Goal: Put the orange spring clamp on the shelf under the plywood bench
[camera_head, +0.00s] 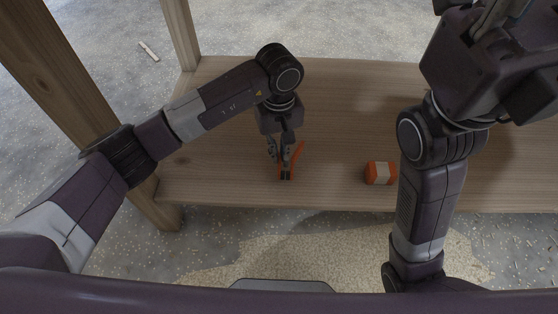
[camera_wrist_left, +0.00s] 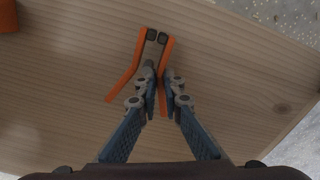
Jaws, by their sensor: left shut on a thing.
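The orange spring clamp (camera_wrist_left: 139,50) has orange arms and dark jaw pads. It also shows in the head view (camera_head: 299,152), low over the pale wooden board (camera_head: 225,180). My left gripper (camera_head: 284,163) points down and is shut on one arm of the clamp; its fingers also show in the left wrist view (camera_wrist_left: 160,88). I cannot tell whether the clamp touches the board. My right gripper (camera_head: 490,22) is at the top right, raised and cut off by the picture edge; its jaws are unclear.
An orange block with a pale band (camera_head: 381,172) lies on the board, right of the clamp. Wooden posts (camera_head: 181,35) rise at the board's left end. The speckled floor (camera_head: 330,25) has wood scraps. The board between clamp and block is bare.

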